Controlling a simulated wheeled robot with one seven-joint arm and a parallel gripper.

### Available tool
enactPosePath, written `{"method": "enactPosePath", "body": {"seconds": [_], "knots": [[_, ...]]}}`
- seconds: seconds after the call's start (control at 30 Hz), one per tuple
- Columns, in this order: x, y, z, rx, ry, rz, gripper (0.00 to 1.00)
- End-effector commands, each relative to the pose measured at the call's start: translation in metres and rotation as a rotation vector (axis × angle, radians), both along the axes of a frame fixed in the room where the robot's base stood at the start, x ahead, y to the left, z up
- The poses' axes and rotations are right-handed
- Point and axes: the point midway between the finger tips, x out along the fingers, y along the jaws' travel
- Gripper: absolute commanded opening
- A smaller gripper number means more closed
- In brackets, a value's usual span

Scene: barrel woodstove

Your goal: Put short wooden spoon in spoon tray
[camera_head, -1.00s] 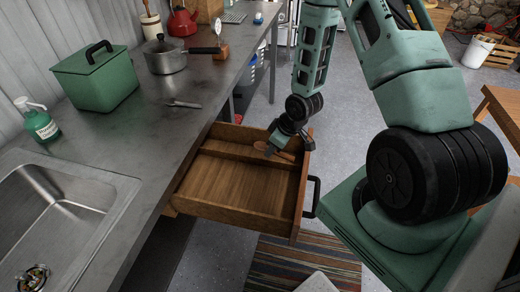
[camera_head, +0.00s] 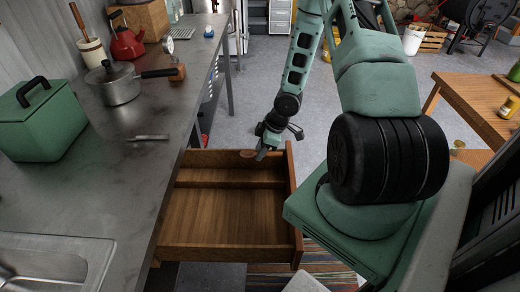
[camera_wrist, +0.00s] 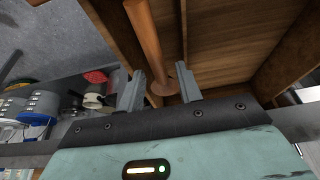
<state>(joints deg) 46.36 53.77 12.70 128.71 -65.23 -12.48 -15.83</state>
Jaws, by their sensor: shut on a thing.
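The short wooden spoon (camera_wrist: 147,38) shows in the wrist view as a brown rod running up from between the fingers. My gripper (camera_wrist: 160,90) is shut on it. In the head view my gripper (camera_head: 262,153) is over the far right part of an open wooden drawer (camera_head: 228,254), and the spoon's rounded end (camera_head: 248,153) sticks out to its left. The spoon is at the narrow far compartment; I cannot tell whether it touches the drawer. I cannot pick out a separate spoon tray in either view.
The counter (camera_head: 150,185) on the left holds a green lidded box (camera_head: 45,125), a saucepan (camera_head: 120,88), a small metal utensil (camera_head: 150,137), a red kettle (camera_head: 126,42) and a white crock (camera_head: 93,53). The drawer's large near compartment looks empty. A wooden table (camera_head: 470,95) stands right.

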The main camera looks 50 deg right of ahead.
Motion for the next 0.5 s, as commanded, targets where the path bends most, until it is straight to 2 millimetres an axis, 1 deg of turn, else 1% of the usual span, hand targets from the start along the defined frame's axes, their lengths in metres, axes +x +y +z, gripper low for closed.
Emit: {"method": "enactPosePath", "body": {"seconds": [0.17,0.2,0.27,0.3,0.5], "knots": [[0.0001,0.0000,0.0004,0.000,0.000,0.000,0.10],[0.0001,0.0001,0.0004,0.000,0.000,0.000,0.41],[0.0001,0.0001,0.0004,0.000,0.000,0.000,0.57],[0.0001,0.0001,0.0004,0.000,0.000,0.000,0.61],[0.0001,0.0001,0.0004,0.000,0.000,0.000,0.61]]}}
